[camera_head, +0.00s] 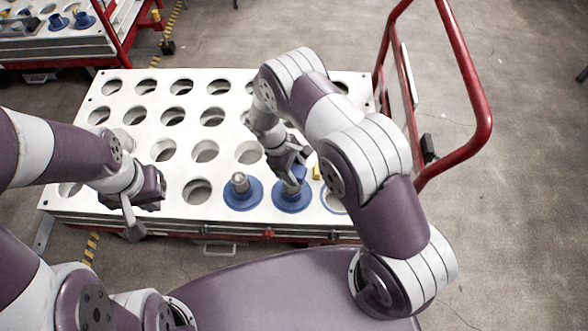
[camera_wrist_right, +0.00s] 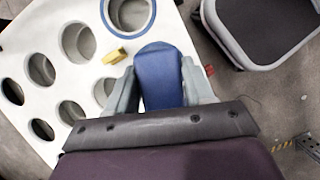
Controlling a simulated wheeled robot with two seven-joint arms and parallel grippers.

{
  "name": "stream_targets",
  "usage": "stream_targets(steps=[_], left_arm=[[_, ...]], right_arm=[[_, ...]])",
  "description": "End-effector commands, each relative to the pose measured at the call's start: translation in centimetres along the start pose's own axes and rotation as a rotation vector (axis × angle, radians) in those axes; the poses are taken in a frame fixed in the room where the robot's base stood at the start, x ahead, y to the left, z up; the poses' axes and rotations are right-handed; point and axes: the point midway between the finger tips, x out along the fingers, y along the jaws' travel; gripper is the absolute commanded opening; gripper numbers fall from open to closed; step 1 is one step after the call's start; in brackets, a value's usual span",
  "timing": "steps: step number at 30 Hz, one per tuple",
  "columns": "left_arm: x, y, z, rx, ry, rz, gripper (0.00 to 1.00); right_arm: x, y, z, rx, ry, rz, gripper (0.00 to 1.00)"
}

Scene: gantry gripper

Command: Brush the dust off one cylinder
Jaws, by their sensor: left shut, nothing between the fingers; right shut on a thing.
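Two cylinders with wide blue flanges and grey upper parts stand upright in the front row of the white holed rack (camera_head: 225,118): the left cylinder (camera_head: 242,193) and the right cylinder (camera_head: 291,198). My right gripper (camera_head: 293,173) is above the right cylinder and shut on a blue object (camera_wrist_right: 160,75), which may be a brush. From the head the gripper partly hides this object, and I cannot tell whether it touches the cylinder. No dust can be made out. My left gripper (camera_head: 132,228) is shut and empty at the rack's front left.
A blue-ringed hole (camera_head: 332,202) and a small yellow block (camera_head: 317,172) are right of the cylinders; the block also shows in the right wrist view (camera_wrist_right: 115,56). A red handrail (camera_head: 478,110) rises at the right. Another cart (camera_head: 60,40) stands at the back left.

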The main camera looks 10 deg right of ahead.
Motion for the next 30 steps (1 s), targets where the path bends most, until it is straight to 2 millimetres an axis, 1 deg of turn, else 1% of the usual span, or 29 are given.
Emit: stream_targets(steps=[1, 7, 25, 26, 28, 29, 30], left_arm=[[-0.8, 0.0, -0.1, 0.0, 0.0, 0.0, 0.0], [-1.9, 0.0, -0.2, 0.0, 0.0, 0.0, 0.0], [-1.9, 0.0, -0.2, 0.0, 0.0, 0.0, 0.0], [-1.9, 0.0, -0.2, 0.0, 0.0, 0.0, 0.0], [-1.9, 0.0, -0.2, 0.0, 0.0, 0.0, 0.0], [-1.9, 0.0, -0.2, 0.0, 0.0, 0.0, 0.0], [-1.9, 0.0, -0.2, 0.0, 0.0, 0.0, 0.0]], right_arm=[[-0.8, 0.0, 0.3, 0.001, 0.0, 0.0, 0.28], [-2.1, 0.0, 0.9, 0.002, 0.001, 0.0, 0.28], [-2.3, 0.1, 1.1, 0.003, 0.001, 0.0, 0.28], [-2.7, 0.2, 1.2, 0.004, 0.002, 0.0, 0.28], [-4.7, 1.0, 2.3, 0.009, 0.005, 0.002, 0.28], [-5.9, 1.4, 3.1, 0.012, 0.006, 0.002, 0.28], [-7.7, 1.9, 4.4, 0.014, 0.007, 0.002, 0.28]])
